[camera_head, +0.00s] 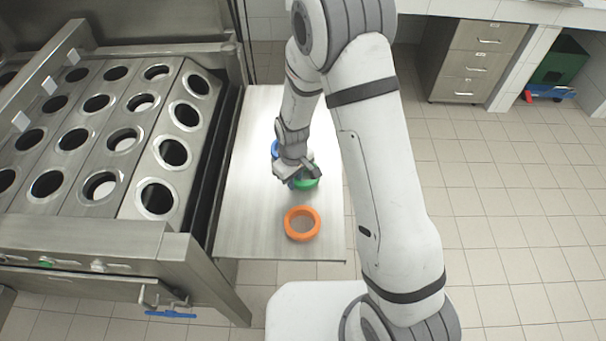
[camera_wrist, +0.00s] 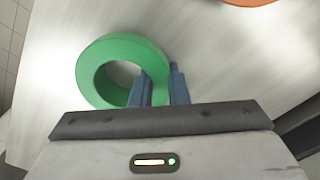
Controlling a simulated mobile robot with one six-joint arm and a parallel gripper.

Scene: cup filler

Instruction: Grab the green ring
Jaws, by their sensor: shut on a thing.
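The green ring (camera_wrist: 95,70) lies on the steel side shelf (camera_head: 250,200). In the wrist view its right wall is between the two blue fingers of my gripper (camera_wrist: 160,88), one finger inside the hole and one outside. My gripper is shut on that wall. In the head view the green ring (camera_head: 306,184) shows only in part below my gripper (camera_head: 296,178), which hides the rest. I cannot tell whether the ring is lifted off the shelf.
An orange ring (camera_head: 302,223) lies nearer on the shelf, and its edge shows in the wrist view (camera_wrist: 250,2). A blue ring (camera_head: 275,148) is partly hidden behind my gripper. The steel cup filler with several round holes (camera_head: 155,198) stands to the left.

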